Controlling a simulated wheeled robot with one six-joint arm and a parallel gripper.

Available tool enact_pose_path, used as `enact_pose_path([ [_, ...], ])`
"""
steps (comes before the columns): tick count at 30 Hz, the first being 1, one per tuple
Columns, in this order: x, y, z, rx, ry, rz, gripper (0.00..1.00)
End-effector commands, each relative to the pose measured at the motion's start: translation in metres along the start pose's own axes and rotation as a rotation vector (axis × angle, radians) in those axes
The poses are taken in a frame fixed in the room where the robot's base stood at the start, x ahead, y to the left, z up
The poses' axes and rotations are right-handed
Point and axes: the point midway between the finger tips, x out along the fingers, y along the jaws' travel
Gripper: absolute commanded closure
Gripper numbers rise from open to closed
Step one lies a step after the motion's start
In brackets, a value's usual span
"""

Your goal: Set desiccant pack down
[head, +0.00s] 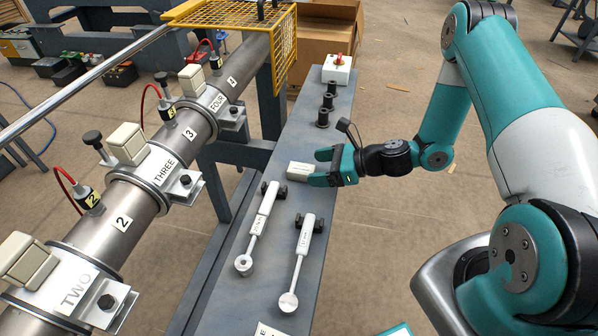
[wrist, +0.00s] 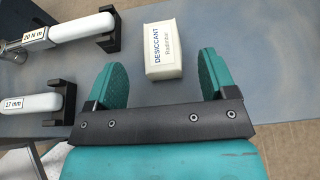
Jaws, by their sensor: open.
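The desiccant pack (head: 300,171) is a small off-white block lying on the grey bench. In the wrist view the pack (wrist: 163,51) shows its "DESICCANT" label and lies beyond and partly between my gripper's spread fingers. My gripper (head: 322,167) is open, teal-fingered and low over the bench just right of the pack. In the wrist view the gripper (wrist: 162,82) has a clear gap on each side of the pack, so neither finger appears to touch it.
Two white-handled tools, one (head: 263,210) left and one (head: 305,236) right, rest in black holders on the bench (head: 270,290). A large pipe (head: 150,175) with clamps runs along the left.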

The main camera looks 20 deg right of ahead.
Motion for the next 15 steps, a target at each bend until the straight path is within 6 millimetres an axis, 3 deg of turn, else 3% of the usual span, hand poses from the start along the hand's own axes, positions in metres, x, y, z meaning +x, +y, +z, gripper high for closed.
enact_pose_path([
  [7, 0.037, -0.002, 0.002, -0.003, 0.000, 0.005, 0.22],
  [15, 0.043, -0.003, 0.002, 0.000, -0.001, 0.001, 0.22],
])
